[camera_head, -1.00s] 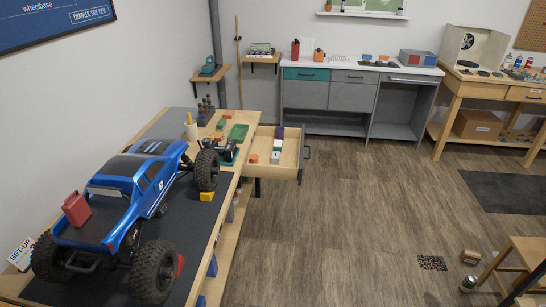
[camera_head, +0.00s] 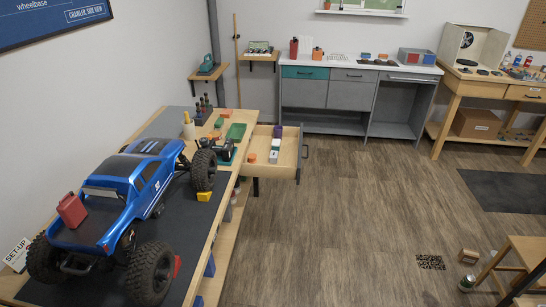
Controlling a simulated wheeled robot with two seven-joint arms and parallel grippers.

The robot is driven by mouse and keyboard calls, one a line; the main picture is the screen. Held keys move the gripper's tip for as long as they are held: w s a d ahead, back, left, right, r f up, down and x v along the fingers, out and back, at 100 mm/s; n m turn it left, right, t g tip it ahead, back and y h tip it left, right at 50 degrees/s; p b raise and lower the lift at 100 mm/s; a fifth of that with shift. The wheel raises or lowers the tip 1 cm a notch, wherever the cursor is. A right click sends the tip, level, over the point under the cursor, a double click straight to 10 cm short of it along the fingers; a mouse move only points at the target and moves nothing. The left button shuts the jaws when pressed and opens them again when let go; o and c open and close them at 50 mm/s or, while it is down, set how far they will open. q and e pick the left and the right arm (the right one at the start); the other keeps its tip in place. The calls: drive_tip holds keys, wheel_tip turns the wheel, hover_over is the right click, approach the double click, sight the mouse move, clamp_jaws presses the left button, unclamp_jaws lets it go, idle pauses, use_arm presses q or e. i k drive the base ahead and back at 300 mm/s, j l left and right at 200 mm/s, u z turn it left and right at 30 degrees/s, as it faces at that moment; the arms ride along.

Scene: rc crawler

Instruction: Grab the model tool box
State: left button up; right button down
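I cannot tell for certain which thing is the model tool box. A grey, red and blue box (camera_head: 417,57) sits at the right end of the far counter's top. A small red can-shaped piece (camera_head: 71,210) stands on the rear bed of the blue model truck (camera_head: 120,195). Small pieces lie in the open wooden drawer (camera_head: 288,157), among them a purple one (camera_head: 278,131) and a white one (camera_head: 275,156). Neither of my grippers is in view.
The workbench (camera_head: 213,237) with the truck fills the left side. Its drawer juts out to the right. The grey counter (camera_head: 355,95) stands at the back wall, a wooden bench (camera_head: 500,92) at the right. A stool (camera_head: 520,260) is at lower right. The middle floor is clear.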

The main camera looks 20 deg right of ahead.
sight(274, 155)
drive_tip(key=i+l+u, duration=0.1)
drive_tip(key=i+l, duration=0.3)
drive_tip(key=l, duration=0.2)
drive_tip(key=i+l+u, duration=0.15)
drive_tip(key=l, duration=0.2)
drive_tip(key=i+l, duration=0.25)
drive_tip(key=i+l+u, duration=0.15)
drive_tip(key=l, duration=0.25)
